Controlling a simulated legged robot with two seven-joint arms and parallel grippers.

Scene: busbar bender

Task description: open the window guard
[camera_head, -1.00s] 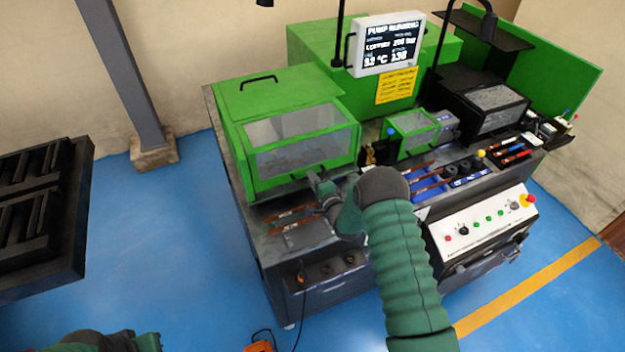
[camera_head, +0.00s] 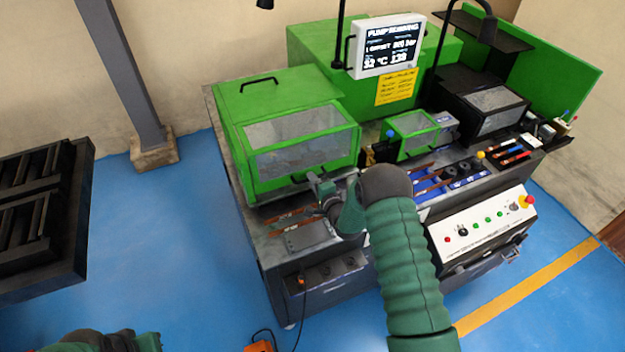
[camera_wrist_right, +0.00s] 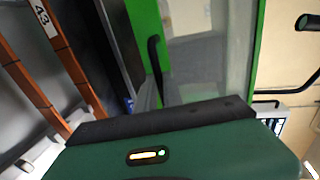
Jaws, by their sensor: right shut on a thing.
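The window guard (camera_head: 300,140) is a green box-shaped cover with clear panes at the left of the bender, and it looks down. In the right wrist view its green frame (camera_wrist_right: 147,40) and black bar handle (camera_wrist_right: 155,65) run down behind my gripper's body. My right gripper (camera_head: 318,183) is at the guard's lower front edge, shut on the handle; its fingertips are small and partly hidden. Of my left arm only part shows at the bottom left, without its gripper.
Copper bars (camera_head: 290,217) lie on the bench before the guard. A smaller green guard (camera_head: 412,135), a screen (camera_head: 386,45) and a control panel (camera_head: 485,222) stand to the right.

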